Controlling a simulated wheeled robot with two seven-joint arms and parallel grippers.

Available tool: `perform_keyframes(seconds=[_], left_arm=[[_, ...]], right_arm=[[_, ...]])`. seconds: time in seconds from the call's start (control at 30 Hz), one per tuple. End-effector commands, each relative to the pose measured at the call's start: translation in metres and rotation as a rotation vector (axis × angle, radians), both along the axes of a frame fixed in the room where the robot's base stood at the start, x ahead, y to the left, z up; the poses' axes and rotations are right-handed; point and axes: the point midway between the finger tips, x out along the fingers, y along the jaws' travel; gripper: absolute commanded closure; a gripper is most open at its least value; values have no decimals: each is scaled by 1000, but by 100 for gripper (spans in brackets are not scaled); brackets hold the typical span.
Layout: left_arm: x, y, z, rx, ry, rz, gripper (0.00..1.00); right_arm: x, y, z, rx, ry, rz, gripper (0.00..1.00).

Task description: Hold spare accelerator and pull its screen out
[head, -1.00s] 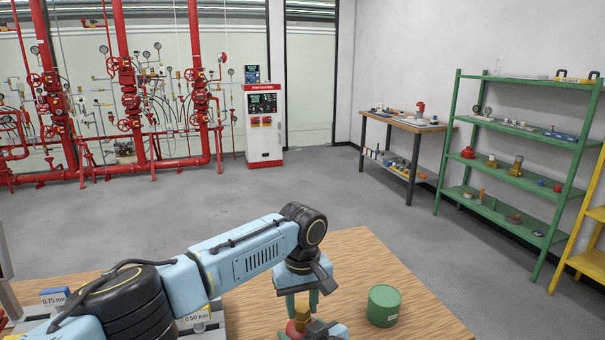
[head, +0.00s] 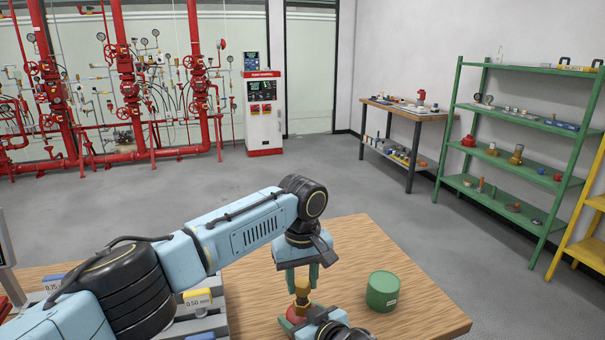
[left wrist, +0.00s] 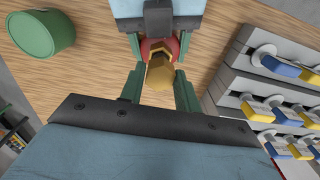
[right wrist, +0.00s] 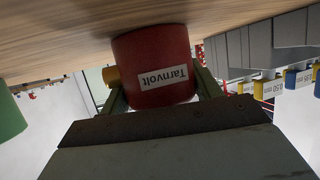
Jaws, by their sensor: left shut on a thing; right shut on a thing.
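The spare accelerator is a red round body (right wrist: 150,65) labelled "Tarnvolt", with a brass fitting on its side, in the right wrist view. My right gripper (right wrist: 162,98) is shut around it, low over the wooden table; in the head view this gripper (head: 312,318) is at the bottom edge. My left gripper (left wrist: 159,88) is above, pointing down, with its green fingers shut on the brass hex-headed screen piece (left wrist: 160,73). In the head view the brass piece (head: 302,287) stands over the red body (head: 292,315), mostly hidden by my grippers. I cannot tell whether it is free.
A green tin (head: 382,291) stands on the wooden table (head: 425,310), right of my grippers. A grey rack with blue and yellow tagged parts (left wrist: 262,85) is on the other side. Table between tin and right edge is clear. Shelves and red piping stand farther off.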

Motion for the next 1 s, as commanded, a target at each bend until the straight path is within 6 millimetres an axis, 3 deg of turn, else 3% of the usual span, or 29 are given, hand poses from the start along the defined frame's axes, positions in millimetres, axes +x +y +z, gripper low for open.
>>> perform_keyframes(seconds=[0.7,1.0], left_arm=[[0,0,29,-1,-1,1,100],[0,0,33,0,-1,1,100]], right_arm=[[0,-1,0,-2,0,-1,64],[0,-1,0,-1,1,-1,64]])
